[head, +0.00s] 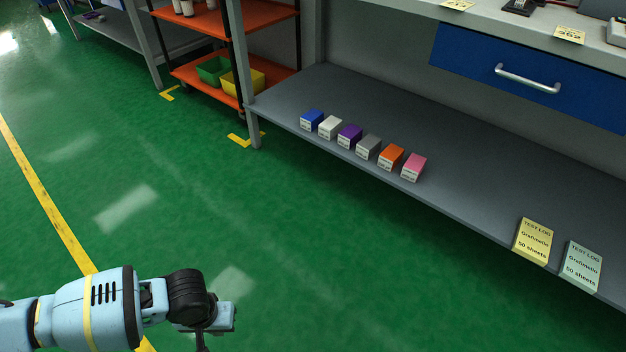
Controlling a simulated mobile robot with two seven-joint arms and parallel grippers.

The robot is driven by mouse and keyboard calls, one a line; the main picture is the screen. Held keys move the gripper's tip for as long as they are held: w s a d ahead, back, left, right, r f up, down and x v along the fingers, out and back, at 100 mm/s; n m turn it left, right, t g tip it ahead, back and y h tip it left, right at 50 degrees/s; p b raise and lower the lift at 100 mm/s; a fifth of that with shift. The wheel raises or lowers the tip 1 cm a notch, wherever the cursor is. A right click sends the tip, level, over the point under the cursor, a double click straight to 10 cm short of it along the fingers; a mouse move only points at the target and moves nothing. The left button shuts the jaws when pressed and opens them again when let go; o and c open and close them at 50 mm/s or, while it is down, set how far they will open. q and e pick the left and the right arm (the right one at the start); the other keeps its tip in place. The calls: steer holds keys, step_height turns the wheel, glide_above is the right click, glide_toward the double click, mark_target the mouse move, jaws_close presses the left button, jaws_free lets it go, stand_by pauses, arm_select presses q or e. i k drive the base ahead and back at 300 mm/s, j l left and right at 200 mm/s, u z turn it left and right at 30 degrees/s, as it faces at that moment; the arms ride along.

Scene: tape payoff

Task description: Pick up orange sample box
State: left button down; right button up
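The orange sample box (391,157) sits on the low grey shelf (480,180) near its front edge. It stands in a row of small boxes, between a grey box (368,146) and a pink box (414,167). Its white labelled face points toward the front of the shelf. My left arm comes in at the bottom left, over the floor and well away from the boxes. My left gripper (203,342) is cut off by the bottom edge, and its fingers cannot be made out. My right gripper is not in view.
Blue (312,120), white (330,127) and purple (349,136) boxes continue the row leftward. Two test log pads, yellow (533,240) and pale green (581,266), lie at the shelf's right. A blue drawer (470,60) hangs above. The green floor (270,230) in front is clear.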

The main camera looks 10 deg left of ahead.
mark_target(393, 155)
steer(key=i+z, duration=0.15)
steer(key=z, duration=0.55)
steer(key=i+j+z, duration=0.65)
steer(key=i, duration=0.15)
steer(key=i+j, duration=0.45)
steer(key=i+j+z, duration=0.1)
steer(key=i+j, duration=0.3)
steer(key=j, duration=0.15)
